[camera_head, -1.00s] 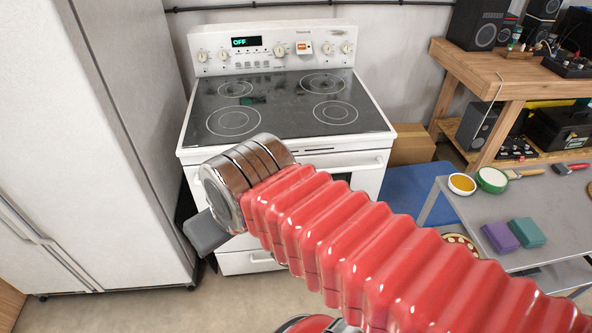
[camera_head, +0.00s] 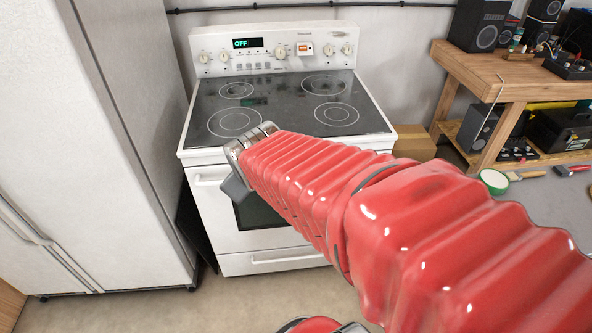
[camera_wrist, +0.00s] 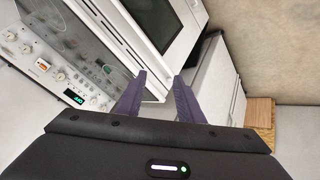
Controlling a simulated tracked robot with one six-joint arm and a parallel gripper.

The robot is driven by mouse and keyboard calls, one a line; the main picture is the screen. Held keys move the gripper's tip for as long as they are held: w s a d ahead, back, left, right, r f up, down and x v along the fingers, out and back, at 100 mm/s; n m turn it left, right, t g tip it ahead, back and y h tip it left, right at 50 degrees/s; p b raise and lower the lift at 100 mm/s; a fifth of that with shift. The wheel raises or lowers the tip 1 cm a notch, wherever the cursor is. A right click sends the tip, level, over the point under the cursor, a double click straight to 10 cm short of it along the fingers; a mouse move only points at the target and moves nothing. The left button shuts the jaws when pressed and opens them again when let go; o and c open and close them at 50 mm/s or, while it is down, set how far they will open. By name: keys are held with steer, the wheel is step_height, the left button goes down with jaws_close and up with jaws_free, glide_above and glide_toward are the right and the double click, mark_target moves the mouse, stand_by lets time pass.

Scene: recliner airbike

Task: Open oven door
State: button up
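The white oven (camera_head: 288,262) stands against the back wall. Its door (camera_head: 215,212), with a dark window (camera_head: 262,215), looks shut. The left end of the door's white handle (camera_head: 206,181) shows; my red arm hides the rest. My gripper (camera_head: 234,190) is in front of the door's upper left, just right of that handle end, partly hidden by my wrist. In the wrist view my gripper (camera_wrist: 158,77) has its two dark fingers apart, with the oven's white front edge beyond them. I cannot tell whether they touch the handle, and I see nothing held.
A tall white fridge (camera_head: 90,150) stands close on the left. A wooden workbench (camera_head: 497,78) with speakers is at the back right, and a grey table (camera_head: 555,195) is at the right. A cardboard box (camera_head: 414,143) sits beside the oven. Floor shows in front.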

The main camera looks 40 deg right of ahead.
steer(key=w+d+f+n+t+h, duration=0.1)
steer(key=w+d+f+n, duration=0.3)
steer(key=d, duration=0.5)
steer(key=w+d+f+n+t, duration=0.2)
steer(key=w+d+f, duration=0.1)
steer(key=d+f, duration=0.5)
steer(key=s+d+f+n+t, duration=0.5)
steer(key=s+d+f, duration=0.3)
steer(key=f, duration=0.3)
steer(key=shift+s+d+f+n+y, duration=0.15)
steer(key=shift+s+n+y, duration=0.25)
steer(key=shift+s+n, duration=0.15)
steer(key=x, duration=1.4)
steer(key=shift+c, duration=0.2)
jaws_close()
